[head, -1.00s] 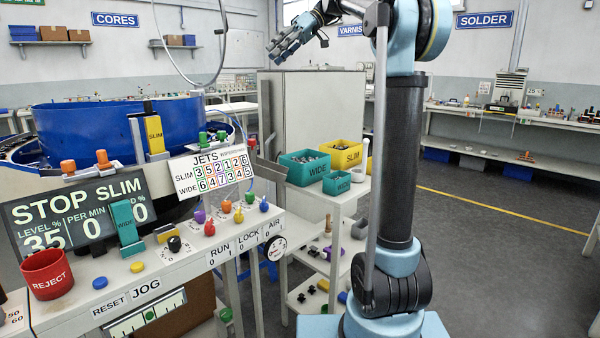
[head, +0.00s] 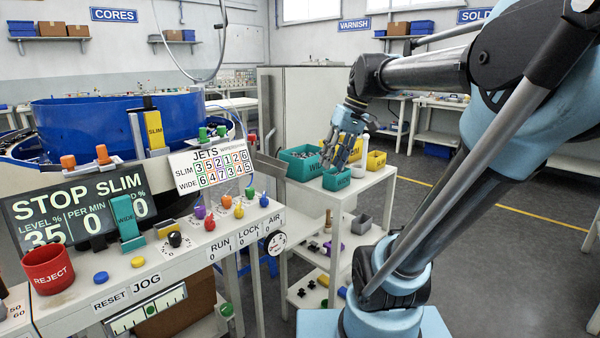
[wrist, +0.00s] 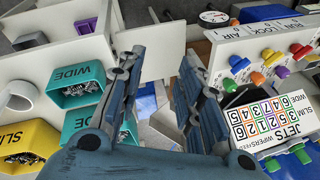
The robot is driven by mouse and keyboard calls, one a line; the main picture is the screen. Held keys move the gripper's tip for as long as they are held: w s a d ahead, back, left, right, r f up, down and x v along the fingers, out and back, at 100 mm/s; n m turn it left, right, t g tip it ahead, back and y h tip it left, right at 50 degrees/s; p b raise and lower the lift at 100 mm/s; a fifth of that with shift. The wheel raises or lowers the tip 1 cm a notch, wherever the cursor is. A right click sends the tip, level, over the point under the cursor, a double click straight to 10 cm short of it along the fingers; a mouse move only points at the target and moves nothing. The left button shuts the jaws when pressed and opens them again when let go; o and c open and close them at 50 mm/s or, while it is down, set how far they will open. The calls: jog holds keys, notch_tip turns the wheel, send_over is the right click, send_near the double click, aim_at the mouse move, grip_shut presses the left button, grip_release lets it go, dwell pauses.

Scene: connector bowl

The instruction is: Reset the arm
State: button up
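My arm reaches out from the right in the head view and bends down toward the small white cart. My gripper (head: 340,152) points downward above the teal and yellow bins there, partly hiding them. In the wrist view my gripper (wrist: 157,68) has its two blue-grey fingers spread apart, with nothing between them. White panels and floor show behind the gap. Two teal WIDE bins (wrist: 76,82) holding metal parts lie to the left of the fingers in that view. Whether the fingers touch any bin in the head view is hard to tell.
The control bench (head: 150,270) with the red REJECT cup (head: 48,272), knobs and the JETS board (head: 212,167) fills the left. The cart (head: 375,190) carries teal bins (head: 292,166) and yellow bins (head: 376,161). A grey cabinet (head: 315,95) stands behind it. Open floor lies right.

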jog(key=s+d+f+m+h, duration=0.1)
jog(key=s+d+f, duration=0.2)
jog(key=f, duration=0.4)
jog(key=s+d+f+m+t+h, duration=0.1)
jog(key=s+d+f+m, duration=0.1)
jog(key=s+f, duration=0.3)
jog(key=s+d+f+m+h, duration=0.1)
jog(key=s+d+f, duration=0.3)
jog(key=f, duration=0.6)
jog(key=shift+d+m+t+h, duration=0.15)
jog(key=shift+m+t+h, duration=0.15)
jog(key=shift+m+h, duration=0.15)
